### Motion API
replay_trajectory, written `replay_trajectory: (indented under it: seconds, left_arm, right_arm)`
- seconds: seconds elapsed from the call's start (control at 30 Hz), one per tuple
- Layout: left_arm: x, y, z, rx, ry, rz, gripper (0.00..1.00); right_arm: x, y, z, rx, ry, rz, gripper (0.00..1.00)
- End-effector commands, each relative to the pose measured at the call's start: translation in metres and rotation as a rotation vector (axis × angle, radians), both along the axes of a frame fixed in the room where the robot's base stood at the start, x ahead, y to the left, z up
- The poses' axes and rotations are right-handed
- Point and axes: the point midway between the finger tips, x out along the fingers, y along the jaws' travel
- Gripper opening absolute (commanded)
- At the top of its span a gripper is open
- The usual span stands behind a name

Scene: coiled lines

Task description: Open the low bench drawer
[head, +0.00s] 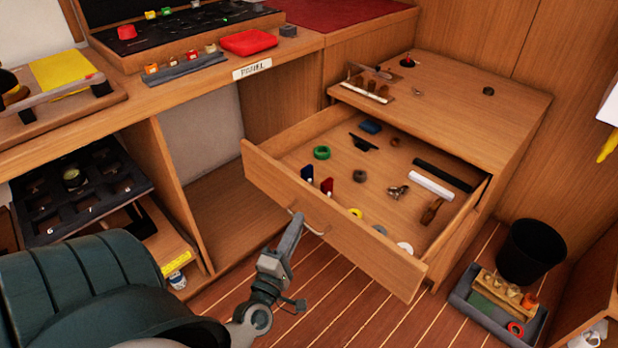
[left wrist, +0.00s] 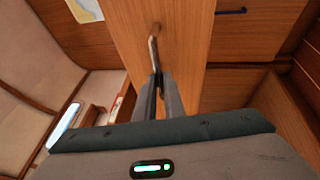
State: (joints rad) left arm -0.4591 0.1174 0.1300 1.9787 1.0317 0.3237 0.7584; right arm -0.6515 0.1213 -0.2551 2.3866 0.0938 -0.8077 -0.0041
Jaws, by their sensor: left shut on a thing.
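The low bench drawer (head: 335,238) stands pulled out of the wooden bench (head: 490,100), and its contents show from above. Its curved metal handle (head: 318,232) is on the front panel. My left gripper (head: 297,216) is at the left end of the handle, shut on it. In the left wrist view the fingers (left wrist: 156,82) close around the lower part of the handle (left wrist: 152,45), in front of the wooden drawer front (left wrist: 180,50). The right gripper is not in view.
The drawer holds a green ring (head: 321,153), a white tube (head: 430,185) and several small parts. A black bin (head: 530,252) and a grey tray (head: 490,318) stand on the striped floor at right. An open compartment (head: 220,210) lies left of the drawer.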

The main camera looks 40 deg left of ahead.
Motion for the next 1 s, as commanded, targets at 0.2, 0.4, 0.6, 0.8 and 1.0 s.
replay_trajectory:
  seconds: [0.2,0.4,0.6,0.8,1.0]
  left_arm:
    - [-0.0066,0.0005,-0.0005,0.0,0.001,-0.001,0.0]
    - [-0.0063,0.0005,-0.0006,0.0,0.001,0.0,0.0]
    - [-0.0062,0.0004,-0.0004,0.0,0.001,0.0,0.28]
    - [-0.0061,0.0005,-0.0002,0.0,0.0,0.0,0.28]
    - [-0.011,-0.0012,-0.0018,0.001,0.002,-0.001,0.28]
  right_arm:
    - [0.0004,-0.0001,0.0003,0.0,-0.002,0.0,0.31]
    - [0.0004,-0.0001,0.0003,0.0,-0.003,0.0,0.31]
    - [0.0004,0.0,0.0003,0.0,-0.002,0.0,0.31]
    - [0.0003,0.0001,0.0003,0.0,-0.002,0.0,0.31]
    - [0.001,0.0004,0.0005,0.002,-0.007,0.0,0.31]
